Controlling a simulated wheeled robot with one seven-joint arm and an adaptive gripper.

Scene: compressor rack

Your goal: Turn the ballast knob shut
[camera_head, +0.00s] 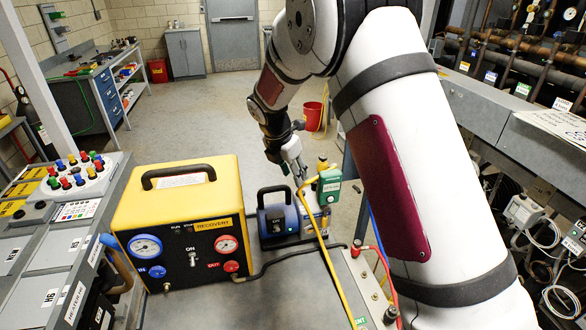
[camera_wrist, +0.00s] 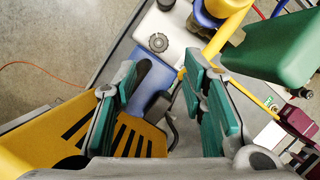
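The pump (camera_head: 277,221) is blue, with a black handle on top, and stands to the right of the yellow recovery unit. In the wrist view, a dark ridged round knob (camera_wrist: 158,42) sits on the pump's white part. It looks like the ballast knob, but I see no label; I cannot make it out in the head view. My gripper (camera_head: 297,176) is above the pump's far side, pointing down. In the wrist view my gripper (camera_wrist: 161,72) is open, its teal-padded fingers well apart and nothing between them. The knob is beyond the fingertips, untouched.
The yellow recovery unit (camera_head: 181,217) is close on the left. A green device (camera_head: 329,184) with yellow fittings stands right beside the pump; it looms large in the wrist view (camera_wrist: 278,45). Yellow, blue and red hoses run nearby. Pipework fills the right side.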

